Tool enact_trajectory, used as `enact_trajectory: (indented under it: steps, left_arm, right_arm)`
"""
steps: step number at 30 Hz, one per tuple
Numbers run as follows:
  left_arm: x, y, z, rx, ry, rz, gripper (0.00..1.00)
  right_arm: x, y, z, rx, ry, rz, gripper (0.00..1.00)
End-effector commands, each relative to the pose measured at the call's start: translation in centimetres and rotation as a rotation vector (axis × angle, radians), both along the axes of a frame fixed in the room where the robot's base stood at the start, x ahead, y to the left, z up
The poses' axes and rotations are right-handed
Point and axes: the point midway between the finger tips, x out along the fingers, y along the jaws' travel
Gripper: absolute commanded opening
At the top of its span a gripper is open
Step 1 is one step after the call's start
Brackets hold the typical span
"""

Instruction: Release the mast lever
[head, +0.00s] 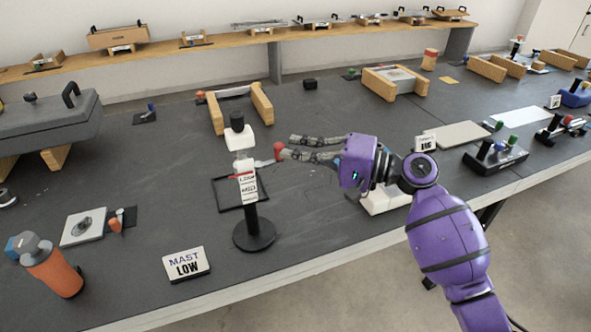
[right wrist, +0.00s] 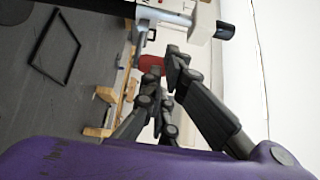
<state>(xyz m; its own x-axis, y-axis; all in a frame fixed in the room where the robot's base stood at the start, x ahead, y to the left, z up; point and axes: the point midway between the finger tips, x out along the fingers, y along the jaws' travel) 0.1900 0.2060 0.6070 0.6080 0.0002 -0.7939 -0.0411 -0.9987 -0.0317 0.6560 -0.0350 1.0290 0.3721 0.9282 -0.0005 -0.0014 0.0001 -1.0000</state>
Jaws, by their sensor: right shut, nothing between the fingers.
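The mast stands upright on a round black base (head: 254,235), with a white scale column (head: 247,187), white collar (head: 240,139) and black cap (head: 237,120). Its lever sticks out to the right, ending in a red knob (head: 279,151). A small red pointer lies across the scale. My right gripper (head: 287,148) is shut and empty, with its fingertips at the knob. In the right wrist view the red knob (right wrist: 151,63) shows just beyond the fingertips (right wrist: 165,75), partly hidden by them; I cannot tell if they touch. My left gripper is not in view.
A "MAST LOW" card (head: 187,264) stands in front of the mast. A wooden-sided fixture (head: 262,104) stands behind the mast. A thin black frame (head: 226,195) lies behind it. Dark table surface is free around the base.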

Motion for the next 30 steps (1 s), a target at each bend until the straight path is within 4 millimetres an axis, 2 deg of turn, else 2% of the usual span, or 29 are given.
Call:
enact_trajectory:
  steps: [10,30]
  left_arm:
    - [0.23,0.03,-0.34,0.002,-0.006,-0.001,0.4]
    - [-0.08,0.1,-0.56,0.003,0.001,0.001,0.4]
  right_arm:
    - [1.01,0.19,0.16,0.0,-0.001,0.007,0.0]
    - [1.07,0.3,0.21,0.001,-0.001,0.006,0.0]
